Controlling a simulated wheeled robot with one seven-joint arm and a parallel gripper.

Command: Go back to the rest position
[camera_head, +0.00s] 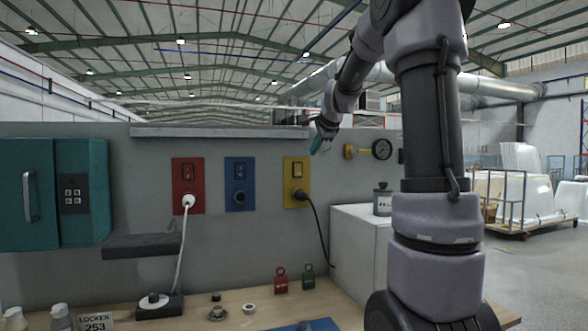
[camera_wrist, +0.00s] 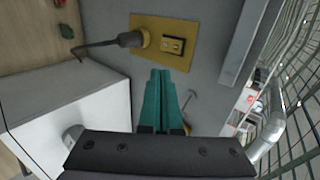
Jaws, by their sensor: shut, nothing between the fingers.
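My gripper (camera_head: 318,143) has teal fingers and is raised in front of the grey wall panel, just right of the yellow socket plate (camera_head: 297,182). In the wrist view my gripper (camera_wrist: 160,75) shows its two fingers together with nothing between them. The yellow plate (camera_wrist: 187,58) lies beyond the fingertips there, with a black plug (camera_wrist: 132,40) in its socket and a rocker switch (camera_wrist: 172,45) beside it. The gripper appears apart from the plate. My arm comes down from the upper right in the head view.
A red plate (camera_head: 188,172) holds a white plug; a blue plate (camera_head: 239,198) has an empty socket. A teal locker (camera_head: 25,195) is at left. A white cabinet (camera_head: 352,245) bears a canister (camera_head: 382,202). A gauge (camera_head: 382,149) and yellow valve handle (camera_head: 350,152) are right of my gripper.

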